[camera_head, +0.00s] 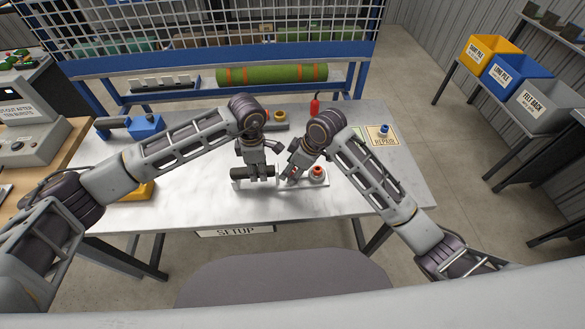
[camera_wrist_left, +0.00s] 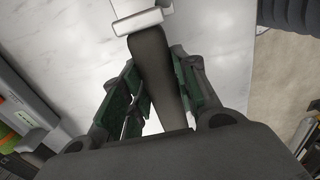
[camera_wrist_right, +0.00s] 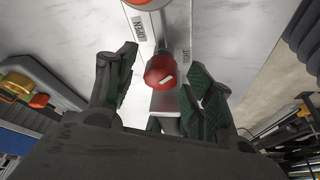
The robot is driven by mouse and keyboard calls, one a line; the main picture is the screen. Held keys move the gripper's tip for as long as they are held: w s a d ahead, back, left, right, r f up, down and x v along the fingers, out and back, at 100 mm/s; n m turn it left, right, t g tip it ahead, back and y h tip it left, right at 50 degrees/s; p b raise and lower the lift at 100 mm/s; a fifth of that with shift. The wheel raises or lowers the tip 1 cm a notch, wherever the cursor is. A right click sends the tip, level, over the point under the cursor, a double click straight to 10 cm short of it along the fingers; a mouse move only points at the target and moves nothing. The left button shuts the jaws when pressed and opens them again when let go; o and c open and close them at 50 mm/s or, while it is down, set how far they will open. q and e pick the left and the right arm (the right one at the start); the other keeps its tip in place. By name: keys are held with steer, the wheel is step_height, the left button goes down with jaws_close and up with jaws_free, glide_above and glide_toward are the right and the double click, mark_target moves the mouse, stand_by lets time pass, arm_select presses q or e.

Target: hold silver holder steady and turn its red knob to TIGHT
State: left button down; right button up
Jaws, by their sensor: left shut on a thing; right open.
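The silver holder (camera_head: 290,186) lies on the pale table, with a dark cylindrical handle (camera_head: 238,173) at its left end and a red knob (camera_head: 317,169) at its right. My left gripper (camera_head: 258,175) is shut on the handle; its fingers flank the dark handle (camera_wrist_left: 155,75) in the left wrist view. My right gripper (camera_head: 291,172) is open, left of the knob in the head view. In the right wrist view the red knob (camera_wrist_right: 160,72), with a white mark, shows between its spread fingers. OPEN is printed left of it and TIGHT right. Finger contact is unclear.
A blue tool (camera_head: 145,124) and a yellow object (camera_head: 138,190) are on the table's left. A red bottle-like object (camera_head: 315,105) stands behind my right wrist. A REPAIR card (camera_head: 382,136) is at the right.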

steer(key=c, duration=1)
steer(key=shift+s+m, duration=0.1)
steer(key=shift+m, duration=0.4)
steer(key=shift+a+m+t+h, duration=0.1)
steer(key=shift+m+t+h, duration=0.3)
steer(key=shift+m, duration=0.85)
steer(key=shift+a+m+t+h, duration=0.1)
steer(key=shift+m+t+h, duration=0.3)
steer(key=shift+m, duration=0.85)
steer(key=shift+d, duration=0.1)
steer(key=o, duration=1)
